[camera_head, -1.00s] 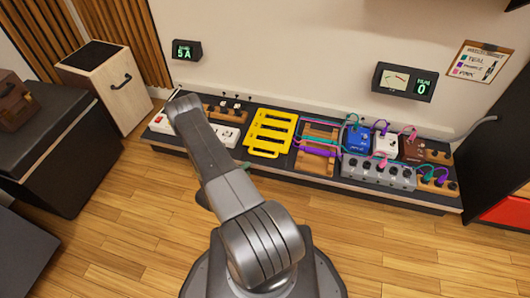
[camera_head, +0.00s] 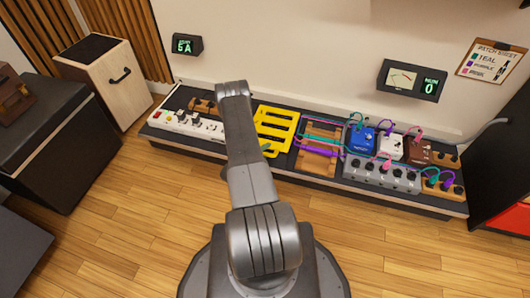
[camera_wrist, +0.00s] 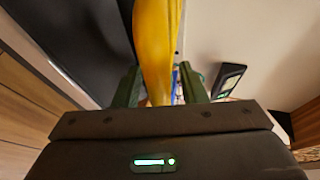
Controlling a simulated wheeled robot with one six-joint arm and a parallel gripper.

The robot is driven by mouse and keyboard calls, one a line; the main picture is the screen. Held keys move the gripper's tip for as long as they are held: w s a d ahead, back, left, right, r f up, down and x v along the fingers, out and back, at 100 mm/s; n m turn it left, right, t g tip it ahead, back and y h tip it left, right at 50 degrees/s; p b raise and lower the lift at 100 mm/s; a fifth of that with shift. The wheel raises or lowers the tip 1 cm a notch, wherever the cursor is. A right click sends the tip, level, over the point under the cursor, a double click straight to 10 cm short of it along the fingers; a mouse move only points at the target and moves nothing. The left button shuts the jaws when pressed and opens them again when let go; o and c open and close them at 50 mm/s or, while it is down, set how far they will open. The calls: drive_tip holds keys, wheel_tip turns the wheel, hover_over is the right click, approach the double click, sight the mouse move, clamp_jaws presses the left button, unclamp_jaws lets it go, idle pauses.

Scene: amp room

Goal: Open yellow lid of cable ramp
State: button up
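The yellow slotted lid (camera_head: 284,130) is in the head view, beside the cable ramp's wooden channel (camera_head: 320,150) and to its left. My arm covers the lid's left part. The channel is uncovered, with purple and teal cables running across it. My gripper (camera_wrist: 160,72) has its green fingers spread, with part of the yellow lid (camera_wrist: 157,35) showing between or just beyond them. A gap shows between the lid and the right finger; I cannot tell whether either finger touches it. In the head view my gripper is mostly hidden behind the arm.
A white power strip (camera_head: 186,124) lies left of the lid. Blue (camera_head: 359,142) and white (camera_head: 389,149) pedals and a grey pedal unit (camera_head: 380,174) stand to the right. The wall is close behind the low platform (camera_head: 400,202). The wooden floor in front is clear.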

clamp_jaws()
drive_tip(key=shift+r, duration=0.1)
